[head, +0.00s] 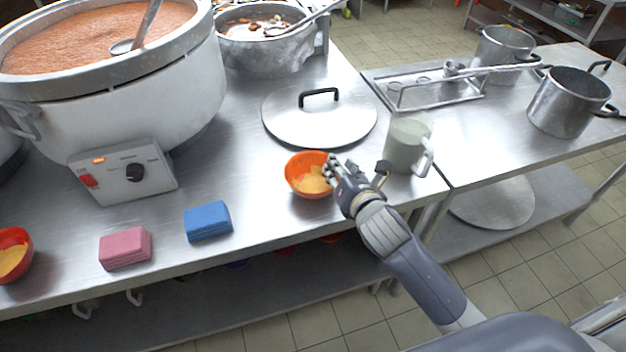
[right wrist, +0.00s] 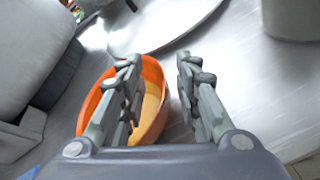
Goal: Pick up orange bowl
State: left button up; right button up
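The orange bowl (head: 296,184) stands on the steel counter and has something yellow-orange inside. My right gripper (head: 342,168) is at the bowl's right rim. In the right wrist view the gripper (right wrist: 158,80) is open. One finger is over the inside of the bowl (right wrist: 152,72) and the other is outside its right side, so the rim lies between them. I cannot tell whether either finger touches the rim. My left gripper is not in view.
A grey-green mug (head: 405,148) stands close right of the gripper. A pot lid (head: 318,122) lies behind the bowl. A blue sponge (head: 208,222), a pink sponge (head: 125,248) and a red bowl (head: 22,240) are to the left. A large cooker (head: 150,105) stands at the left.

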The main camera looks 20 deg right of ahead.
jog(key=shift+w, duration=0.25)
jog(key=shift+c, duration=0.6)
jog(key=shift+f, duration=0.1)
grip_shut()
